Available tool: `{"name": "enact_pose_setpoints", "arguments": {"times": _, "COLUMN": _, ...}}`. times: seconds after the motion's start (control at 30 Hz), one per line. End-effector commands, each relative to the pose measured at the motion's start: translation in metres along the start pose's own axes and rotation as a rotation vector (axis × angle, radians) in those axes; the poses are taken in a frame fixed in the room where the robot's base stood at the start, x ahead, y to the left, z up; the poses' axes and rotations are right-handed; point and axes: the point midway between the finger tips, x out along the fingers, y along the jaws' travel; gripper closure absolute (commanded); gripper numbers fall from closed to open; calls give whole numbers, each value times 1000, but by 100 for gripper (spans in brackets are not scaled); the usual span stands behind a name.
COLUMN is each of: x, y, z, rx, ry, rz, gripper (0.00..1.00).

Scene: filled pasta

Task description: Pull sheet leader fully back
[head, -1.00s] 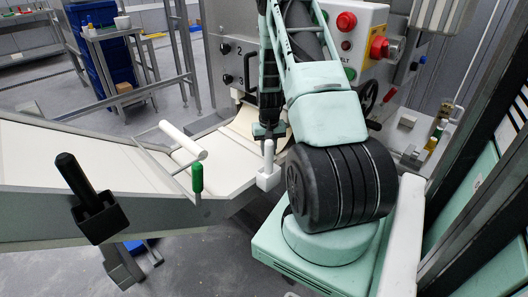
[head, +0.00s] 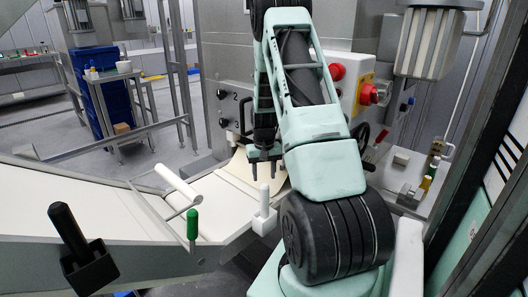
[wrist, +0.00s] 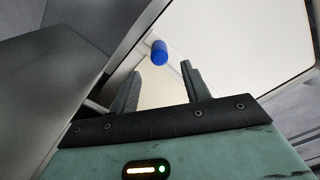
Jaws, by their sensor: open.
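The cream pasta sheet (head: 238,168) lies at the mouth of the steel machine in the head view, at the end of the pale belt. My gripper (head: 264,168) hangs above the sheet's near part, fingers pointing down and apart. In the wrist view my gripper (wrist: 161,72) is open, with nothing held between its fingers. A pale cream surface (wrist: 235,50) fills much of that view beyond the fingers. A small blue cylinder (wrist: 160,52) shows past the fingertips, roughly between them. I cannot tell how far the fingertips are from the sheet, and my arm hides part of the machine front.
A white roller (head: 177,183) lies across the belt (head: 110,208). A green-handled lever (head: 192,222), a white upright post (head: 264,208) and a black-handled lever (head: 70,232) stand along the near edge. The control box with red buttons (head: 370,93) is behind my arm.

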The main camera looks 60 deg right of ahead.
Motion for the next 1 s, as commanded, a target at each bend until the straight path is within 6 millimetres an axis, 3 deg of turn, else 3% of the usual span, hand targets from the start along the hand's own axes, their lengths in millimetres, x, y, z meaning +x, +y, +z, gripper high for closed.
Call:
{"name": "enact_pose_setpoints", "arguments": {"times": 0.2, "x": -52, "y": 0, "z": -1, "rx": -1, "ry": 5, "rz": 0, "gripper": 53}}
{"name": "enact_pose_setpoints", "arguments": {"times": 0.4, "x": -82, "y": 0, "z": -1, "rx": -1, "ry": 2, "rz": 0, "gripper": 53}}
{"name": "enact_pose_setpoints", "arguments": {"times": 0.83, "x": -93, "y": 0, "z": 0, "rx": -1, "ry": -1, "rz": 0, "gripper": 53}}
{"name": "enact_pose_setpoints", "arguments": {"times": 0.87, "x": -93, "y": 0, "z": 0, "rx": -1, "ry": -1, "rz": 0, "gripper": 56}}
{"name": "enact_pose_setpoints", "arguments": {"times": 1.0, "x": -89, "y": -3, "z": 3, "rx": -69, "ry": -1, "rz": 17, "gripper": 95}}
